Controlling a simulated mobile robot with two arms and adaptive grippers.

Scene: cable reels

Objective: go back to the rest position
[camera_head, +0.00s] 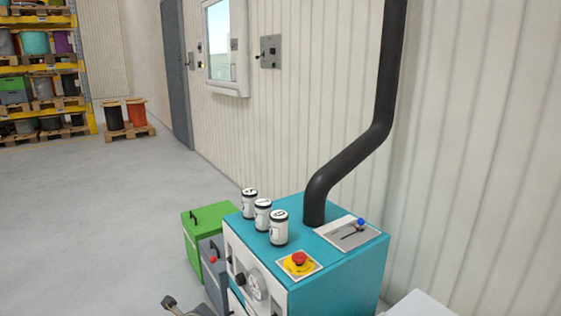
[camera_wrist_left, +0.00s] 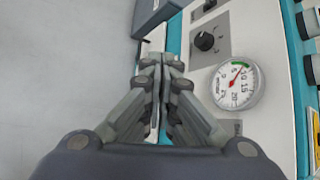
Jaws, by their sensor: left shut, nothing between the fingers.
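My left gripper (camera_wrist_left: 163,65) shows in the left wrist view, with its fingers together and nothing held between them. It is in front of the white front panel (camera_wrist_left: 232,45) of the teal machine, left of a round pressure gauge (camera_wrist_left: 236,84) and below a black knob (camera_wrist_left: 205,41) in that picture. I cannot tell whether the fingertips touch the panel edge. In the head view only a small dark grey part shows at the bottom edge, and it is unclear. My right gripper is in neither view.
The teal machine (camera_head: 335,272) carries three white canisters (camera_head: 263,215), a red emergency button (camera_head: 299,259), a blue-tipped lever (camera_head: 360,224) and a black pipe (camera_head: 352,160). Green (camera_head: 205,222) and grey (camera_head: 213,262) boxes stand beside it.

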